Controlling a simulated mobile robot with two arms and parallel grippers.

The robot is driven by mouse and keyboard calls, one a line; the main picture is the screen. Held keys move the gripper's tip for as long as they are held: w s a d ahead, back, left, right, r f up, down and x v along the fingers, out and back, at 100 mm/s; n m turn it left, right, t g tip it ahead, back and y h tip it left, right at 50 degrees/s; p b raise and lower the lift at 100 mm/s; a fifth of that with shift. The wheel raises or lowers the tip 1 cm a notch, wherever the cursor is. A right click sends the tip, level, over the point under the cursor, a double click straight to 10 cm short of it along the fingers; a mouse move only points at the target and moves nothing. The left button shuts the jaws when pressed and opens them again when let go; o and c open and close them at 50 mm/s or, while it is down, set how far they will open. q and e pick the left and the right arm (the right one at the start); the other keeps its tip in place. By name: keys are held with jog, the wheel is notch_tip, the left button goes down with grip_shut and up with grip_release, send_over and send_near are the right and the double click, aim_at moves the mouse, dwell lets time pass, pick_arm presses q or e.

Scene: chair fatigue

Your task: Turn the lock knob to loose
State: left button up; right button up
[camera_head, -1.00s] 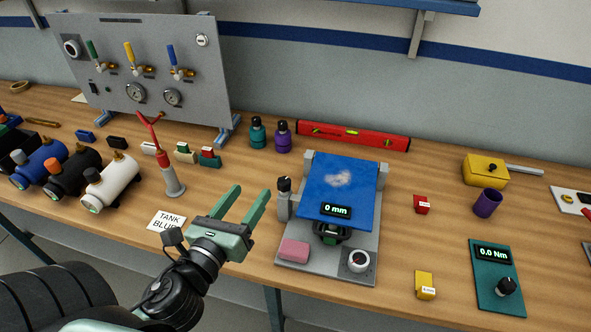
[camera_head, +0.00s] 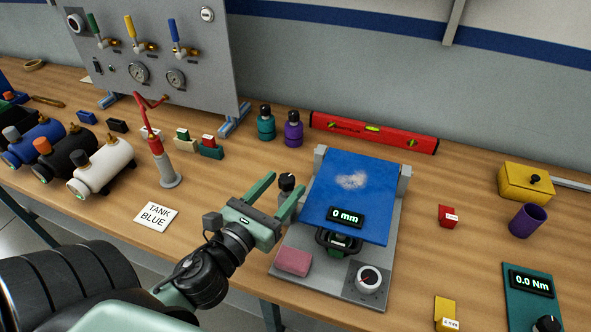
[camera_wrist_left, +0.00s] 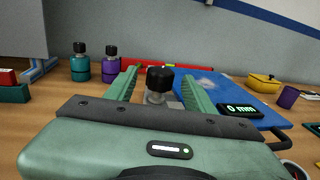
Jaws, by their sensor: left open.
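A black knob (camera_head: 287,182) tops a short grey post at the left edge of the grey fixture (camera_head: 378,268), which carries a blue plate (camera_head: 352,188). My left gripper (camera_head: 284,191) is open, its green fingers pointing at this knob. In the left wrist view the black knob (camera_wrist_left: 160,77) stands upright between the two open fingers (camera_wrist_left: 160,85), with gaps on both sides; whether it is fully within their reach is hard to tell. A display on the plate reads 0 mm.
A pink block (camera_head: 293,262) lies on the fixture's front left. Teal (camera_head: 266,125) and purple (camera_head: 293,130) bottles and a red level (camera_head: 374,131) stand behind. A red pump (camera_head: 160,155) and several tanks are left.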

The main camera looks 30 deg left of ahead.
pick_arm(q)
jog(key=w+p, duration=0.1)
jog(key=w, duration=0.4)
jog(key=shift+w, duration=0.2)
jog(key=shift+a, duration=0.1)
grip_shut()
jog(key=shift+s+a+n+g+y+p, duration=0.1)
jog(key=shift+a+n+g+y+p, duration=0.15)
jog(key=shift+n+y, duration=0.75)
jog(key=shift+w+a+n+g+y+p, duration=0.15)
jog(key=shift+n+g+y+p, duration=0.35)
jog(key=shift+y, duration=0.9)
jog(key=shift+s+a+n+g+y+p, duration=0.1)
jog(key=shift+s+a+n+g+y, duration=0.1)
jog(key=shift+n+y, duration=0.85)
grip_release()
